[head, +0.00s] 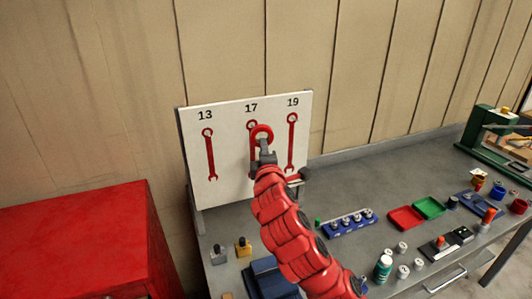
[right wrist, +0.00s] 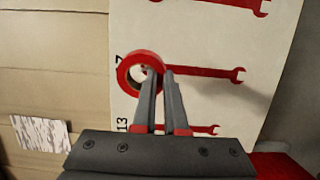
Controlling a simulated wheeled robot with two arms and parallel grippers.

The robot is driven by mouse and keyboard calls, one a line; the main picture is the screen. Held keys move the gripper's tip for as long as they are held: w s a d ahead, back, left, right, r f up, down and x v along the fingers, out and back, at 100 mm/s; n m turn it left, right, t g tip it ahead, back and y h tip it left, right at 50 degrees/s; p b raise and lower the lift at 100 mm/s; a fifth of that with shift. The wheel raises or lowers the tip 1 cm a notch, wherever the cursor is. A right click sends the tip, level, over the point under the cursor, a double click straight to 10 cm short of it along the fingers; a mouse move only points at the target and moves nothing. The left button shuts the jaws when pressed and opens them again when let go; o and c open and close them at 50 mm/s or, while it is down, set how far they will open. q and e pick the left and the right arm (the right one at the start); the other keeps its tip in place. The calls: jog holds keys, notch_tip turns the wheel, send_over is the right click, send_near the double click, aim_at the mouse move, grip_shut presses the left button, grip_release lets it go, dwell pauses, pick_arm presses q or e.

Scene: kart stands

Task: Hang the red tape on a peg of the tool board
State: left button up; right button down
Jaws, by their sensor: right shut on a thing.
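The red tape (head: 262,135) is a ring in front of the middle of the white tool board (head: 231,175), just below the number 17. My right gripper (head: 263,152) is shut on its lower part. In the right wrist view the tape (right wrist: 126,75) stands at the tips of my fingers (right wrist: 156,76), its hole partly open to view. The board has red wrench shapes under 13, 17 and 19; the tape and gripper cover much of the middle one. I cannot tell whether the tape is around a peg or touches the board. My left gripper is not in view.
The board stands at the back of a grey bench (head: 338,187). A blue socket tray (head: 347,226), a red bin (head: 406,218), a green bin (head: 429,207) and several cans lie to the right. A red cabinet (head: 70,240) is at left.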

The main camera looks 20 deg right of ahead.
jog(key=w+f, duration=0.1)
jog(key=w, duration=0.5)
jog(key=shift+w+a+b, duration=0.15)
jog(key=shift+w+b, duration=0.2)
jog(key=shift+b, duration=0.05)
jog(key=shift+f, duration=0.1)
dwell(0.7)
jog(key=c, duration=0.9)
grip_release()
jog(key=shift+w+f, duration=0.1)
jog(key=shift+w, duration=0.05)
